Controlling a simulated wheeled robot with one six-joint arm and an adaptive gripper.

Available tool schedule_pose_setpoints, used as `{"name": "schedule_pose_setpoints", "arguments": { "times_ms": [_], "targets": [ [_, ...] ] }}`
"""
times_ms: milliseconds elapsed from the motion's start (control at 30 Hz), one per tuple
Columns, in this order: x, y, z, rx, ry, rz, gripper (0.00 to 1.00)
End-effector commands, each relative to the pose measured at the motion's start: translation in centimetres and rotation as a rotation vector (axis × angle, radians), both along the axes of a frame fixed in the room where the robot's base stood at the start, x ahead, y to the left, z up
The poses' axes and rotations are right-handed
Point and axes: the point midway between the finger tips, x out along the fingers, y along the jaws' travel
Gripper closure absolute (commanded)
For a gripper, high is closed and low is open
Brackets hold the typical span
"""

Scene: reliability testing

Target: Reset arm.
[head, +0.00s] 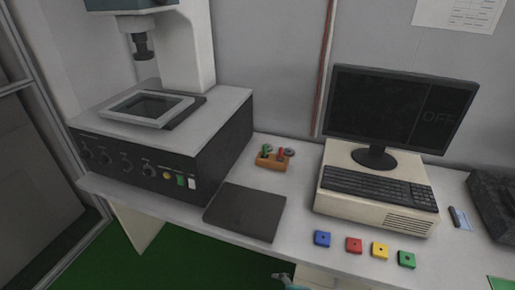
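A small grey and teal part, seemingly the tip of my gripper (284,279), shows at the bottom edge of the head view, in front of the table's front edge. Most of it and my arm are cut off below the picture. Whether its fingers are open or shut cannot be made out, and nothing held is visible.
The white table (190,215) carries a test machine (165,150) at left, a dark flat plate (245,211), a wooden holder (271,162) with small items, and a computer (375,195) with a monitor reading OFF (400,105). Blue (322,238), red (354,244), yellow (380,250) and green (407,259) blocks line the front.

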Motion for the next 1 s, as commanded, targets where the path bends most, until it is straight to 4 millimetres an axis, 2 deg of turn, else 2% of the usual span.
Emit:
{"name": "schedule_pose_setpoints", "arguments": {
  "times_ms": [33,200,467,767,1000],
  "targets": [
    [-1.4,-0.7,-1.1,-0.032,-0.036,0.013,0.23],
    [-5.1,-3.1,-3.0,-0.173,-0.191,0.073,0.23],
    [-11.5,-6.6,-3.8,-0.435,-0.401,0.179,0.23],
    [-19.3,-10.0,-1.6,-0.796,-0.605,0.330,0.23],
    [-25.4,-11.9,2.3,-1.111,-0.735,0.474,0.23]
  ]
}}
